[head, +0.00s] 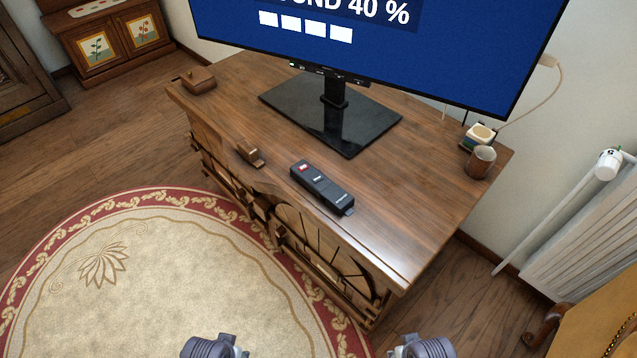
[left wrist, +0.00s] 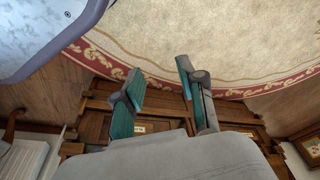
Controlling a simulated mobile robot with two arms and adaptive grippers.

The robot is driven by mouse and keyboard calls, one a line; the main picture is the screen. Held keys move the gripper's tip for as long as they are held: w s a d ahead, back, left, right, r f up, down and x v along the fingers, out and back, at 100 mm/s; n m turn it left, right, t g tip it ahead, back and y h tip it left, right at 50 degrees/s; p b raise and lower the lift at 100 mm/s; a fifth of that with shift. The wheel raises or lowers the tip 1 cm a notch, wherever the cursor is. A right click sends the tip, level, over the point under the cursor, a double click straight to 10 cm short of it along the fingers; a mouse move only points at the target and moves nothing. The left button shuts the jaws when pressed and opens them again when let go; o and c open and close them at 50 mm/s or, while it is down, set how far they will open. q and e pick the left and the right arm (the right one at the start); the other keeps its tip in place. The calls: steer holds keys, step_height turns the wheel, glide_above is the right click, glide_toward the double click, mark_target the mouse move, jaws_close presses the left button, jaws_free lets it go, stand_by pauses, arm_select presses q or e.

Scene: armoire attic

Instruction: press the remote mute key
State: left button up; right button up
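The remote (head: 326,190) is a dark bar lying on the wooden TV cabinet (head: 420,225), near its front edge. A red key (head: 303,168) shows at its far-left end, with small pale labels further along; they are too small to read, so I cannot tell which key is mute. The TV screen (head: 380,50) is lit blue with "OUND 40 %" and several white blocks. My left gripper (left wrist: 158,70) is open and empty in the left wrist view. In the head view parts of my left (head: 215,346) and right (head: 422,346) arm ends show at the bottom edge, well short of the remote; the right fingers are hidden.
The TV stand (head: 350,130) is behind the remote. A radiator (head: 590,230) is at right. A round rug (head: 150,280) covers the floor.

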stand_by(0.3)
arm_select(q)
steer(key=shift+r, duration=0.1)
steer(key=shift+r, duration=0.1)
steer(key=shift+c, duration=0.2)
steer(key=shift+w, duration=0.1)
jaws_close()
stand_by(0.8)
